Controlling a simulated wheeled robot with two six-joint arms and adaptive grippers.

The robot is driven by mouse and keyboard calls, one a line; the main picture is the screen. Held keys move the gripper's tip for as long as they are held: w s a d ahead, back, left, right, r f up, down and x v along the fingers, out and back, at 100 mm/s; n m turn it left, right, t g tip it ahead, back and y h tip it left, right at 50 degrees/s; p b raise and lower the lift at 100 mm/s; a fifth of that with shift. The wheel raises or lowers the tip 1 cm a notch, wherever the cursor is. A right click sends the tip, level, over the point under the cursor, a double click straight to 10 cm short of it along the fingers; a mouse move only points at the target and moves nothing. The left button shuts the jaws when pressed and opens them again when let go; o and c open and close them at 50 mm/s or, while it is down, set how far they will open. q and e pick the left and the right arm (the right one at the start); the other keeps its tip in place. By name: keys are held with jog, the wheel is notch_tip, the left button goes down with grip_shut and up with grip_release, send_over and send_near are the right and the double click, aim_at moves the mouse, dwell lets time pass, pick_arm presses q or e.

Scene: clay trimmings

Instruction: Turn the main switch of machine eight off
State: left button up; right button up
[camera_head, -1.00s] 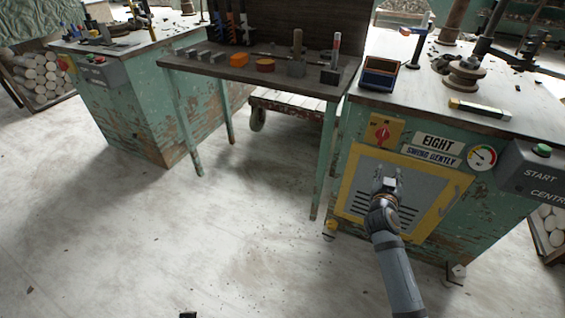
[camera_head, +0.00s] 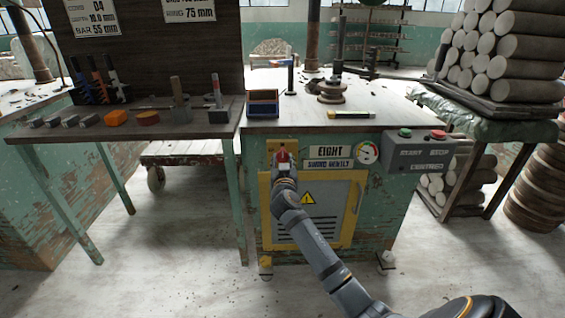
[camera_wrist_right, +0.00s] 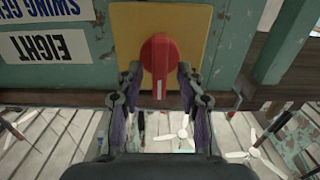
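Machine eight is the green cabinet with the EIGHT sign (camera_head: 334,151). Its main switch is a red rotary knob (camera_head: 282,154) on a yellow plate (camera_head: 272,147), partly hidden by my right gripper in the head view. In the right wrist view, which is upside down, the red knob (camera_wrist_right: 159,60) has a white mark at its lower end in the picture, so it points up on the machine. My right gripper (camera_wrist_right: 158,75) is open, with one finger on each side of the knob and a narrow gap visible. It also shows in the head view (camera_head: 284,168). My left gripper is out of view.
A gauge (camera_head: 367,152) and a grey start/stop box (camera_head: 418,152) sit right of the sign. Below is a yellow-framed vented door (camera_head: 345,225). A tool table (camera_head: 130,128) stands close on the left. Stacked clay logs (camera_head: 505,45) stand at right.

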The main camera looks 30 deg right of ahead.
jog(key=shift+w+d, duration=0.1)
grip_shut()
